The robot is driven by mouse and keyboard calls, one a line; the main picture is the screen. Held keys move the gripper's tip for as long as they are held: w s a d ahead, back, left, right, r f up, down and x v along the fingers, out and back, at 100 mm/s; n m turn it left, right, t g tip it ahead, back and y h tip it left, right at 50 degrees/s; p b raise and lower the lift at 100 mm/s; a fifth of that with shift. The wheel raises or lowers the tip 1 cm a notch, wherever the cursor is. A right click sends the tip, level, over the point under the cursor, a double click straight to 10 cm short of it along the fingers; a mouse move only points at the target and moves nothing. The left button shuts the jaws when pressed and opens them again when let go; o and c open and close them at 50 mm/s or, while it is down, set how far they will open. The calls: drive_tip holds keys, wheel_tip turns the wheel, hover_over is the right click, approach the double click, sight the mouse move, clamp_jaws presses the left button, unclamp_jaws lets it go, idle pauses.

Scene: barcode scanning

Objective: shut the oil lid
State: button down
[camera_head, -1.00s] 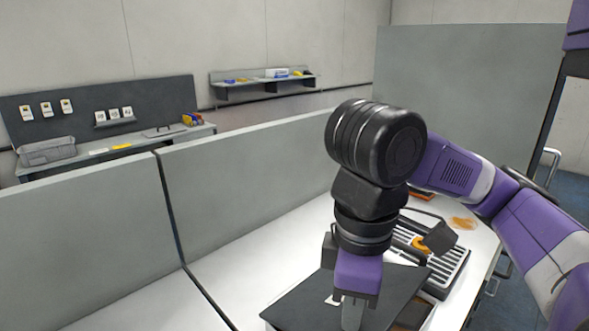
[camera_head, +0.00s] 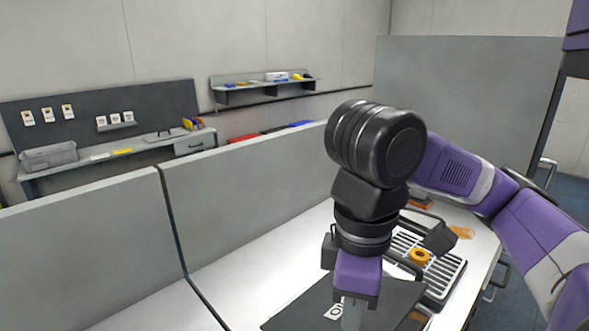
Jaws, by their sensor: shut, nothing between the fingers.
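A flat dark panel (camera_head: 300,308) lies low in the picture on the white worktop, with a white label that shows part of dark lettering. It looks like the oil lid, but its lower part is cut off by the picture's edge, and I cannot tell whether it lies flat or is tilted. My gripper (camera_head: 354,318) points down over the panel, in front of it in this view. It is shut and empty. Its fingertips are at the bottom edge, so contact with the panel cannot be told.
A slatted metal rack (camera_head: 440,275) with an orange ring (camera_head: 419,255) stands right of the panel. An orange translucent item (camera_head: 462,232) lies behind it. A grey partition (camera_head: 255,185) bounds the worktop at the back. The white worktop (camera_head: 255,255) left of my gripper is clear.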

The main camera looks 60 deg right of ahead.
wheel_tip(320, 180, up, 6)
drive_tip(key=p, duration=0.4)
drive_tip(key=shift+f+p, duration=0.25)
drive_tip(key=shift+p, duration=0.1)
